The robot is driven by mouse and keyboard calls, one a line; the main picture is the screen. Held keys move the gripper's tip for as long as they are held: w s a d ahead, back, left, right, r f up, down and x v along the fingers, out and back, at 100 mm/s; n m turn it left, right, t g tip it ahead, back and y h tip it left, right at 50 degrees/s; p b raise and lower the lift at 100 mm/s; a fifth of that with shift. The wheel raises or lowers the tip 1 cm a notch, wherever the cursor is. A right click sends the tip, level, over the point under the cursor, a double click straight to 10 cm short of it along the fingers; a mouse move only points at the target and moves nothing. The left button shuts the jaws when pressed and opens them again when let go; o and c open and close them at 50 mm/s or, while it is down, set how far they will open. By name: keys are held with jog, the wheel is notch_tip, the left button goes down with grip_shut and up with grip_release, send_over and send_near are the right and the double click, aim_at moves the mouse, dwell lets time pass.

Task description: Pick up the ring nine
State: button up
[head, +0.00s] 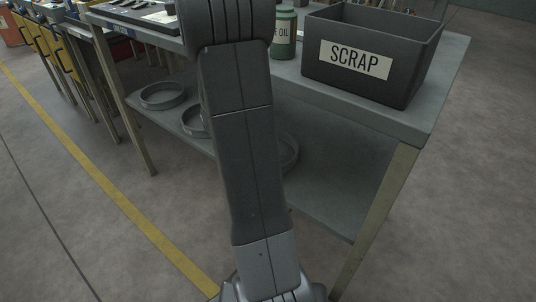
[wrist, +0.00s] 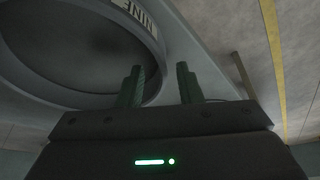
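The ring nine (wrist: 155,52) is a large grey ring filling the upper left of the wrist view, with a pale label (wrist: 136,13) reading "NINE" on it. My gripper (wrist: 160,80) has its two dark fingers apart, with a clear gap between them. The left finger overlaps the ring's opening and the right finger is outside its rim. The ring's near wall shows between them, but I cannot tell how deep it sits or whether they touch it. In the head view my gripper is out of sight and the rings' labels are not readable.
The lower shelf (head: 330,197) carries rings at left (head: 163,96), middle (head: 192,121) and right (head: 289,151), the last two partly behind my arm. Above, the bench top (head: 425,122) holds a SCRAP bin (head: 425,70) and a green oil container (head: 284,34). A bench leg (head: 375,222) stands at right.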

jog(key=shift+w+a+f, duration=0.1)
jog(key=shift+w+f, duration=0.1)
jog(key=shift+f, duration=0.4)
jog(key=shift+r, duration=0.1)
grip_shut()
